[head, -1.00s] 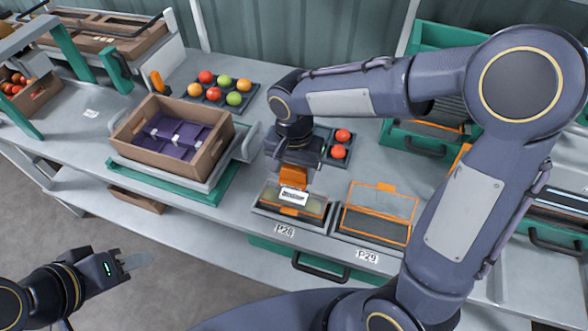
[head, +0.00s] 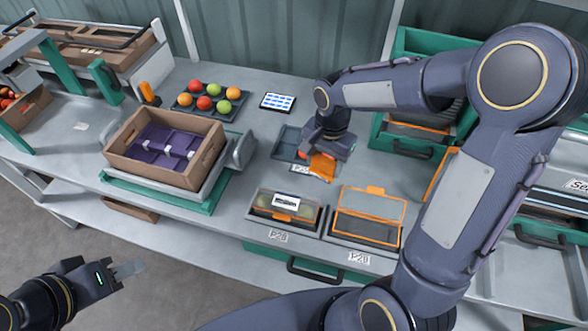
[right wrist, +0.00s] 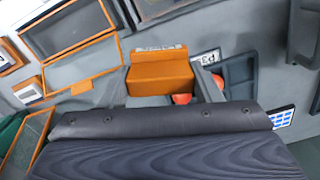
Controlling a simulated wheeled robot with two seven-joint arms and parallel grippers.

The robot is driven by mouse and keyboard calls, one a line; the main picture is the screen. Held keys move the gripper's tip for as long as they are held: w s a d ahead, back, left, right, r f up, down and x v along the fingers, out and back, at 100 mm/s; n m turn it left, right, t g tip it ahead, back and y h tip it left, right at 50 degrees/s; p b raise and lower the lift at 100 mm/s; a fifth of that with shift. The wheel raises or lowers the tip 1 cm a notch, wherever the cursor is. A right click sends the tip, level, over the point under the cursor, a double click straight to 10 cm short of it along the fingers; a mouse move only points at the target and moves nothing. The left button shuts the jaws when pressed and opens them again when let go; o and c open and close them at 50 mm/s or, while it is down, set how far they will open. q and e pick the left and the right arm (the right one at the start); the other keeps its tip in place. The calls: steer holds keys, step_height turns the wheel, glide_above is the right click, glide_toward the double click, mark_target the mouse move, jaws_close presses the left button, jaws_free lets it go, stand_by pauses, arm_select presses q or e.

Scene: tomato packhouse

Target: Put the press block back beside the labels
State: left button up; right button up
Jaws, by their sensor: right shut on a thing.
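The orange press block (head: 322,167) is in my right gripper (head: 327,150), held above the bench behind the packs. In the right wrist view the block (right wrist: 162,75) sits between the fingers. The label sheet (head: 277,102), white with blue labels, lies on the bench to the left of and behind that gripper, apart from the block. Part of it shows in the right wrist view (right wrist: 283,117). A closed pack (head: 262,202) bears a white label (head: 286,203). My left gripper (head: 128,269) is empty, low at the left; its finger gap is unclear.
An open pack with orange edges (head: 368,215) stands right of the closed one. A dark tray (head: 288,142) lies under my right gripper, its tomatoes mostly hidden. A dark tomato tray (head: 235,108) is left of the labels. A brown crate (head: 207,160) stands further left.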

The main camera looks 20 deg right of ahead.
steer(key=s+d+f+m+p, duration=0.1)
steer(key=s+d+m, duration=0.2)
steer(key=d, duration=0.7)
steer(key=s+d+f+m+p, duration=0.1)
steer(key=s+d+m+p, duration=0.15)
steer(key=d, duration=0.65)
steer(key=shift+w+f+b, duration=0.15)
steer(key=shift+f+b, duration=1.7)
steer(key=shift+f, duration=0.15)
steer(key=shift+w+f+b, duration=0.1)
steer(key=shift+f+b, duration=1.75)
steer(key=shift+f, duration=0.1)
steer(key=shift+f+b, duration=0.4)
steer(key=o, duration=0.9)
steer(key=c, duration=0.3)
